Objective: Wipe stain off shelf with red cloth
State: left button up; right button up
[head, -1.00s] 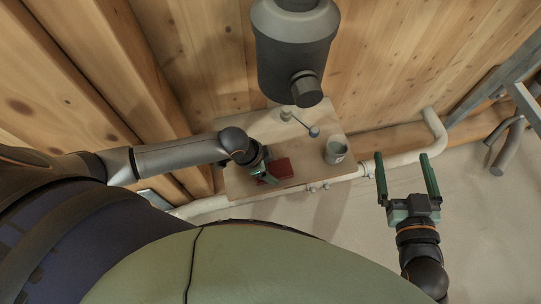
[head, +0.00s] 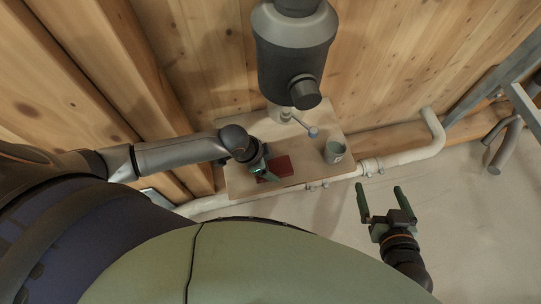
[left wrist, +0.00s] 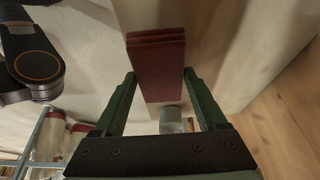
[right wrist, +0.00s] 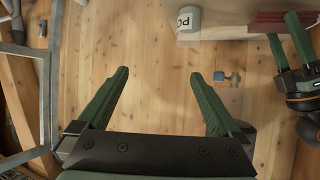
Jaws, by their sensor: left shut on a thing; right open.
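The red cloth (head: 284,167), a folded block, is at the front of the pale wooden shelf (head: 237,186). My left gripper (head: 266,177) is shut on it, at or just above the shelf top. In the left wrist view the cloth (left wrist: 160,70) lies between the two green fingers. It also shows in the right wrist view (right wrist: 268,24). My right gripper (head: 382,192) is open and empty, right of the shelf and clear of it. I cannot make out a stain; the cloth and gripper cover part of the shelf.
A grey-green cup (head: 335,152) stands on the shelf, right of the cloth. A blue-tipped rod (head: 312,132) is behind it. A dark cylindrical housing (head: 294,50) hangs above. A pale pipe (head: 405,157) runs along the wall. Floor at right is free.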

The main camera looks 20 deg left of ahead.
pick_arm(q)
jog(key=shift+r, duration=0.15)
jog(key=shift+r+p, duration=0.25)
jog(key=shift+p, duration=0.1)
jog(key=shift+r+p, duration=0.65)
jog(key=shift+p, duration=0.1)
jog(key=shift+r+p, duration=0.55)
jog(key=shift+p, duration=0.1)
jog(key=shift+r+p, duration=0.45)
jog(key=shift+p, duration=0.05)
jog(key=shift+r+p, duration=0.55)
jog(key=shift+p, duration=0.1)
pick_arm(e)
jog(key=s, duration=0.1)
jog(key=s+g, duration=0.2)
jog(key=shift+s+a+f+m, duration=0.3)
jog(key=shift+a+f, duration=0.05)
jog(key=shift+a, duration=0.05)
